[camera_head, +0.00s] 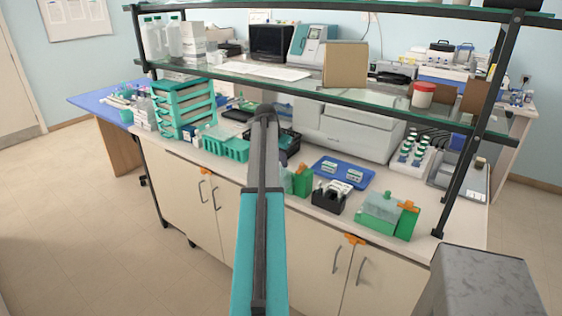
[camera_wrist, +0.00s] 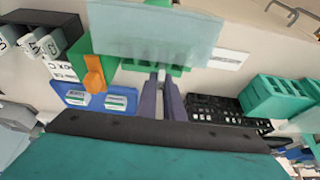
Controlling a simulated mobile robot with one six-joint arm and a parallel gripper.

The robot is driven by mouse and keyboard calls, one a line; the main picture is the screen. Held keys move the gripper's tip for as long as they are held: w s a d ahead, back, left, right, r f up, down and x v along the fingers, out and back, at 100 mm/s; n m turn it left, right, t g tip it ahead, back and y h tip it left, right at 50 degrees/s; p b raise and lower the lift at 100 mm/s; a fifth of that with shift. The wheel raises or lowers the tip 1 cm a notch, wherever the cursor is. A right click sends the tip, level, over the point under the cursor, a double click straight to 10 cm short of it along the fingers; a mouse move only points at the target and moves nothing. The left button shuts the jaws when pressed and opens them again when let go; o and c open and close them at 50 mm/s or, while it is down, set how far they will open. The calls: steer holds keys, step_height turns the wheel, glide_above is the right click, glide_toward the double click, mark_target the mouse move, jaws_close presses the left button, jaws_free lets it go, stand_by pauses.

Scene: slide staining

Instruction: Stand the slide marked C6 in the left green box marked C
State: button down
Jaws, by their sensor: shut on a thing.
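In the wrist view my gripper (camera_wrist: 161,84) points at the left green box (camera_wrist: 182,70), with its fingertips at the box's near side. It is shut on a slide (camera_wrist: 161,75), of which only a small pale part shows between the fingers; its mark cannot be read. I cannot tell whether the slide is inside the box. The box has a translucent lid (camera_wrist: 155,35) and an orange clip (camera_wrist: 93,72) beside it. In the head view the box (camera_head: 302,180) is partly hidden by my arm, and my gripper is hidden too.
A blue tray (camera_head: 325,166) with small white items lies behind a black slide rack (camera_head: 328,203). Another green box (camera_head: 405,225) stands right. A teal rack (camera_head: 225,147) and a black basket (camera_wrist: 205,108) stand left of the box in the head view. A glass shelf (camera_head: 300,84) spans above.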

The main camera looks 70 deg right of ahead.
steer(key=shift+f, duration=0.6)
steer(key=shift+f, duration=0.1)
steer(key=c, duration=1.8)
jaws_free()
steer(key=shift+b+v, duration=1.55)
steer(key=shift+v, duration=5.35)
